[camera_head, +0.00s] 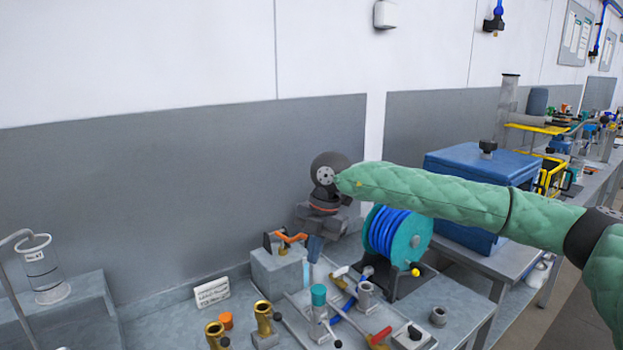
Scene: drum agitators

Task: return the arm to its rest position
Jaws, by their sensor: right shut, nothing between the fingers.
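My right arm (430,195), in a green quilted sleeve, reaches in from the right edge and crosses the picture to the middle. Its dark wrist bends downward at the end. My right gripper (314,246) hangs below the wrist, over the back of the workbench, beside a grey block with an orange-handled fitting (285,240). It is shut with nothing held; its fingertips are small and partly merge with the parts behind. Whether it touches the block cannot be told. My left gripper and arm are not in view.
A teal reel with blue hose (398,236) stands just right of the gripper, under the forearm. A blue box (475,165) is behind the arm. Brass fittings (263,318), valves and a red-handled lever (380,337) crowd the bench front. A glass cylinder (42,270) stands left.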

